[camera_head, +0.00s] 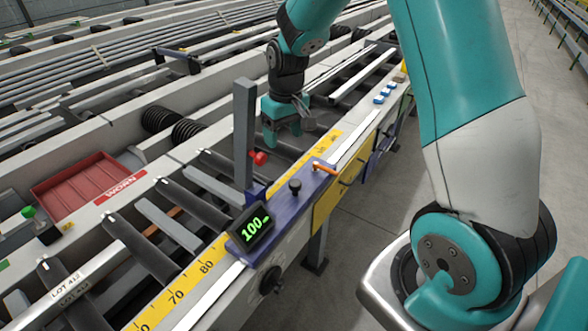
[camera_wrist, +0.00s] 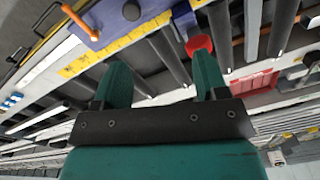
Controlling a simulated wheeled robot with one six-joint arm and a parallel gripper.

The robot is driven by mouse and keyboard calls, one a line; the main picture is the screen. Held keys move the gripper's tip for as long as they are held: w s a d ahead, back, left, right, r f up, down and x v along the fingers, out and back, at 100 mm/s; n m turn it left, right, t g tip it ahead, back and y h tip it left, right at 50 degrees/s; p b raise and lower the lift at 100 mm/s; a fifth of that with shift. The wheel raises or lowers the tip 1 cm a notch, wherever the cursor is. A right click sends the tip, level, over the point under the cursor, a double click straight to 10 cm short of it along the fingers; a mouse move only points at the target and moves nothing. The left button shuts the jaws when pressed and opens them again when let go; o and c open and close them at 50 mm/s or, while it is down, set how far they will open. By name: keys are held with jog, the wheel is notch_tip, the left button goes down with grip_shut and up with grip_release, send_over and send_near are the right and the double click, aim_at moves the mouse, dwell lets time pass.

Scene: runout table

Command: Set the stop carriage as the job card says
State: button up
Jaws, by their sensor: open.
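The stop carriage (camera_head: 262,222) is a blue-purple plate across the front rail, with a grey upright post (camera_head: 243,130). Its display (camera_head: 250,228) shows a green 100 with a small unit I cannot read. It carries a black knob (camera_head: 295,186), an orange lever (camera_head: 325,167) and a red knob (camera_head: 259,158). My gripper (camera_head: 284,138) is open and empty, above the rollers just beyond the post. No readable job card shows.
A yellow scale (camera_head: 190,284) marked 70 and 80 runs along the rail, passing under the carriage. A red tray marked WORN (camera_head: 75,186) lies at left, near a green knob (camera_head: 28,212). Blue blocks (camera_head: 385,94) sit farther along the rail. The floor at right is clear.

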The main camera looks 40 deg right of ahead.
jog(key=m, duration=0.1)
send_over(295, 182)
notch_tip(295, 182, down, 4)
jog(key=shift+g+h, duration=0.3)
notch_tip(295, 182, down, 17)
jog(key=p, duration=0.5)
jog(key=shift+f, duration=0.1)
grip_shut()
jog(key=w+d+b, duration=0.1)
jog(key=d+b, duration=0.1)
jog(key=d, duration=0.1)
jog(key=w+d+b, duration=0.1)
jog(key=d+b, duration=0.1)
jog(key=d, duration=0.1)
jog(key=w+d+b, duration=0.1)
jog(key=d+b, duration=0.1)
jog(key=d, duration=0.1)
jog(key=shift+w+d+f, duration=0.15)
jog(key=shift+d, duration=0.25)
